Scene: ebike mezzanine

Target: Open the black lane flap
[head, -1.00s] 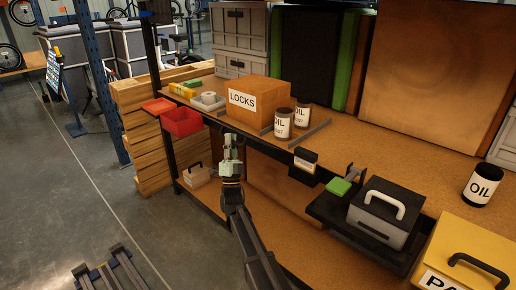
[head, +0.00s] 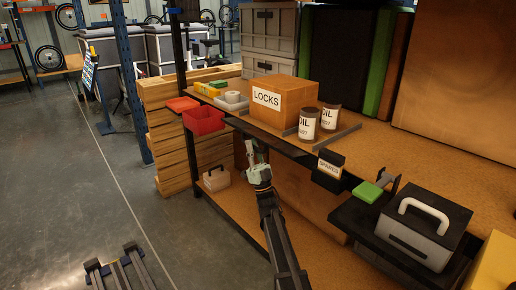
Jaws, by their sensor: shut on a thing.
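The black lane flap (head: 285,148) is a long dark strip along the shelf's front edge, below the box marked LOCKS (head: 277,103) and two oil cans (head: 309,124). My gripper (head: 251,150) is at the front of this strip, toward its left part. Its pale fingers look closed at the strip's lower edge. The exact contact is small and partly hidden by the fingers. How far the flap is swung is hard to tell from this view.
A red bin (head: 204,120) hangs left of my gripper. A small black SPARES holder (head: 329,170) hangs to the right. A beige case (head: 216,179) sits on the lower shelf. The left floor is mostly clear.

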